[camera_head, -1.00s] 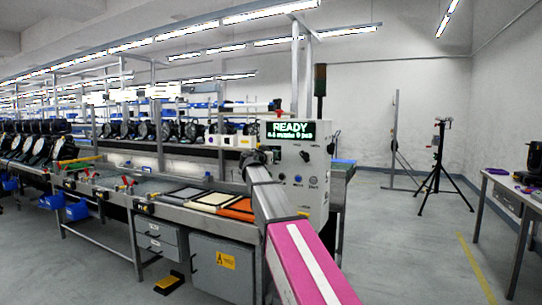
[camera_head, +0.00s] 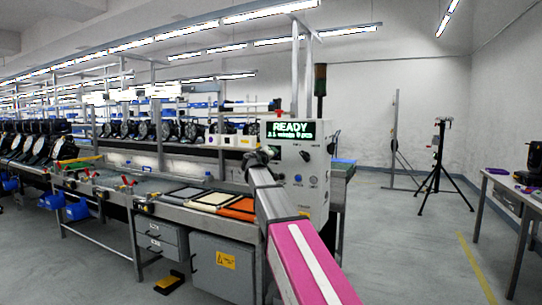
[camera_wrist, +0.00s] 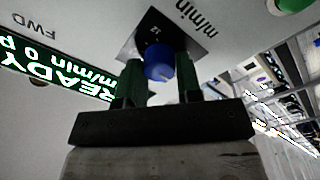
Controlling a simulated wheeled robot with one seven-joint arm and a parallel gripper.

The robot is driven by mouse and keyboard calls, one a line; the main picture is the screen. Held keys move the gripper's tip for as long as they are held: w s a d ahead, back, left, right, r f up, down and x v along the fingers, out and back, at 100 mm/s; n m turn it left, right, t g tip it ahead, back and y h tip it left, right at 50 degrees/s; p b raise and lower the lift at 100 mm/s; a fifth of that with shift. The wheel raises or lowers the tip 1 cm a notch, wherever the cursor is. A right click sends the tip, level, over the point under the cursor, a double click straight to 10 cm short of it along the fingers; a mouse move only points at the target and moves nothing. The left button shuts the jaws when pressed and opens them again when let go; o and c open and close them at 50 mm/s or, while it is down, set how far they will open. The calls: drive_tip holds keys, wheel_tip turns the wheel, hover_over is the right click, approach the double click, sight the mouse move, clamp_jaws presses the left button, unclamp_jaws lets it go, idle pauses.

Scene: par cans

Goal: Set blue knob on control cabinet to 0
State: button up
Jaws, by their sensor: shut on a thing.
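The control cabinet (camera_head: 315,160) is a light grey panel with a lit green READY display (camera_head: 291,129). My gripper (camera_wrist: 160,74) is shut on the knob, one finger on each side. In the head view my gripper (camera_head: 258,158) is at the cabinet's left side, and the knob is hidden there. The small digits on the display are too blurred to read surely.
A dark selector (camera_head: 306,155) and a blue button (camera_head: 298,179) are on the cabinet face to the right of my gripper. A green button (camera_wrist: 293,3) shows in the wrist view. The workbench (camera_head: 170,212) runs left, with flat trays.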

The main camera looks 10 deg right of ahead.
drive_tip(key=n+y, duration=0.1)
drive_tip(key=n, duration=1)
idle(0.6)
drive_tip(key=o, duration=0.9)
drive_tip(key=shift+o, duration=0.2)
drive_tip(key=v, duration=1)
drive_tip(key=shift+s, duration=0.45)
drive_tip(key=shift+a+f, duration=0.1)
drive_tip(key=shift+f, duration=0.1)
